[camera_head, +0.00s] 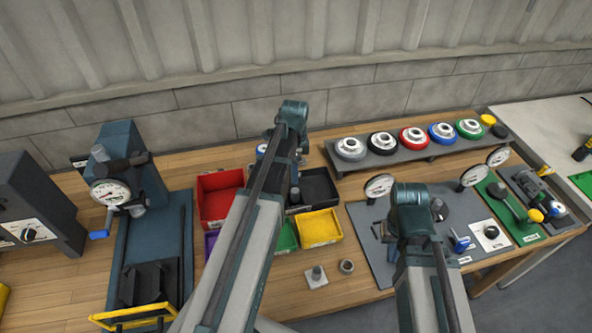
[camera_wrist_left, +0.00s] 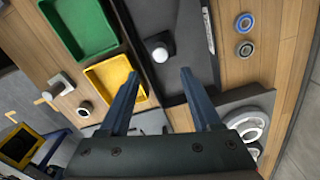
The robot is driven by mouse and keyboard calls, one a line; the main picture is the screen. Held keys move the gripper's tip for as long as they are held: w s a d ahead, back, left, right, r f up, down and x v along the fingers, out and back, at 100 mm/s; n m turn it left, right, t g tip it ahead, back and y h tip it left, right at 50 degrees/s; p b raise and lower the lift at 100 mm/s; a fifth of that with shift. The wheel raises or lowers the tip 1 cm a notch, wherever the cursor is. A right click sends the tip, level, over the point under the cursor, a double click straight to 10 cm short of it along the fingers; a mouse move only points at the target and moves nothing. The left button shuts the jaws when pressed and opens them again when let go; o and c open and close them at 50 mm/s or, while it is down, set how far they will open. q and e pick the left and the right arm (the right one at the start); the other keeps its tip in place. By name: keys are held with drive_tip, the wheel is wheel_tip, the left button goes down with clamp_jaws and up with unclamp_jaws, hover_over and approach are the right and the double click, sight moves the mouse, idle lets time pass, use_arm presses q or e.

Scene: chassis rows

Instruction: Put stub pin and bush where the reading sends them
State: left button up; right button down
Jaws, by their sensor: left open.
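The stub pin, a small metal post on a pale square base, stands on the bench front in the head view (camera_head: 316,275); it also shows in the left wrist view (camera_wrist_left: 58,84). The bush, a short dark ring (camera_head: 346,266), stands just right of it and also shows in the left wrist view (camera_wrist_left: 85,108). Both are apart from my grippers. My left gripper (camera_wrist_left: 158,73) is open and empty above the yellow and dark trays; its arm hides it in the head view. My right arm stands over the grey gauge plate (camera_head: 370,232); its jaws are hidden.
Red (camera_head: 219,198), black (camera_head: 318,186), yellow (camera_head: 319,229) and green trays sit mid-bench. A dial-gauge press (camera_head: 125,185) stands left. A rail (camera_head: 400,155) holds several coloured rings behind. More dial gauges stand right. Bare wood lies around the pin and bush.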

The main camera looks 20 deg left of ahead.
use_arm(q)
drive_tip(key=s+d+n, duration=0.5)
drive_tip(key=s+d, duration=0.3)
drive_tip(key=d, duration=0.3)
drive_tip(key=s+d+n+y, duration=0.1)
drive_tip(key=s+d+n, duration=0.3)
drive_tip(key=s+d, duration=0.4)
drive_tip(key=d, duration=0.3)
drive_tip(key=shift+s+d+n, duration=0.15)
drive_tip(key=shift+s+n, duration=0.15)
drive_tip(key=shift+n, duration=0.1)
